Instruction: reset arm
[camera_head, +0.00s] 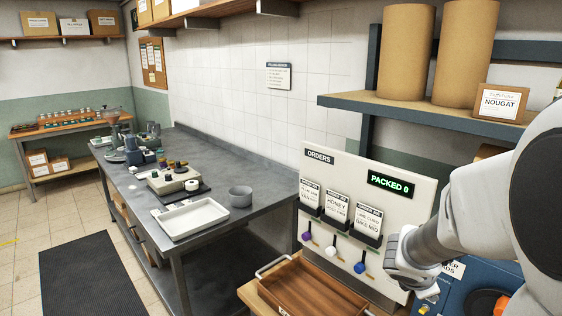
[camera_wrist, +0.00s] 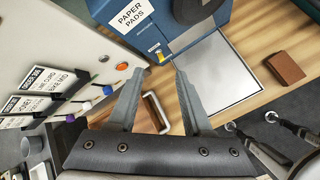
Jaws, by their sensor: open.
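My arm comes in from the right in the head view, over the wooden bench. My gripper (camera_wrist: 152,95) shows in the wrist view with its two fingers spread apart and nothing between them. It hangs above the wooden bench, beside the orders board (camera_head: 345,165). In the head view the fingers are hard to make out behind my arm. A wooden tray (camera_head: 300,286) with metal handles lies in front of the board; one handle shows near the left finger in the wrist view.
The board has several order cards and coloured knobs close to my gripper. A blue paper pads box (camera_wrist: 165,22) stands ahead, with a grey plate (camera_wrist: 219,70) and brown block (camera_wrist: 286,67) nearby. A steel table (camera_head: 235,215) with a white tray (camera_head: 190,220) stands left; a shelf (camera_head: 420,113) hangs above.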

